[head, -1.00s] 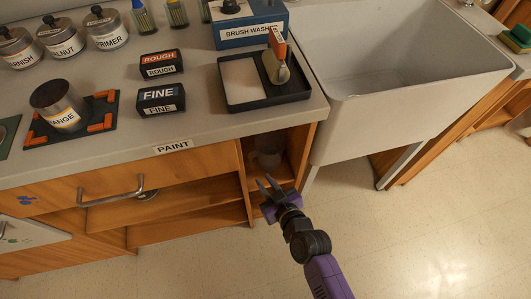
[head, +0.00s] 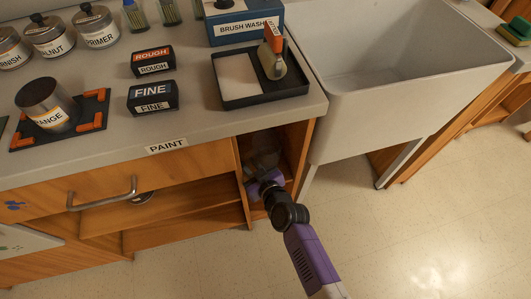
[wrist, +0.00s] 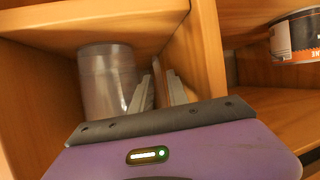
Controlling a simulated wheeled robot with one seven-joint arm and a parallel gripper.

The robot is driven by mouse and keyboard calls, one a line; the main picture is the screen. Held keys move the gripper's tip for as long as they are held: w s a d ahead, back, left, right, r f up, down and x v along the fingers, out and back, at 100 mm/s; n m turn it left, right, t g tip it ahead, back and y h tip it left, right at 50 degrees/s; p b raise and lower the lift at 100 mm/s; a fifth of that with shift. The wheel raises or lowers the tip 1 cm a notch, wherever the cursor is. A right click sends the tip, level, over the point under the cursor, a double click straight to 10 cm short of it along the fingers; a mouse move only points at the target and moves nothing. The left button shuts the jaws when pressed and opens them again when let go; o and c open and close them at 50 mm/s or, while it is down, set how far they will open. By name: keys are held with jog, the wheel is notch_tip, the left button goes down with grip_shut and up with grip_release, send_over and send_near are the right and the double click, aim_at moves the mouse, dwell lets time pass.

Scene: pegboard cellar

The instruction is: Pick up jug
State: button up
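The jug is a clear, greyish vessel standing upright in the narrow open compartment under the counter. In the wrist view the jug (wrist: 104,75) is at the left, with its upper part close below the compartment's top. In the head view the jug (head: 262,157) shows dimly behind my gripper (head: 264,178). My gripper reaches into the compartment. In the wrist view the two grey fingers of my gripper (wrist: 160,92) stand apart just right of the jug's body. A thin upright strip shows between them; I cannot tell whether it is the jug's handle.
Wooden compartment walls (wrist: 213,50) stand close to the gripper on the right. A labelled can (wrist: 295,38) is in the neighbouring shelf space. Above is the counter (head: 205,128) with tins, blocks and a black tray (head: 290,91). A white sink (head: 390,110) stands at the right.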

grip_shut()
jog(key=shift+r, duration=0.1)
dwell(1.2)
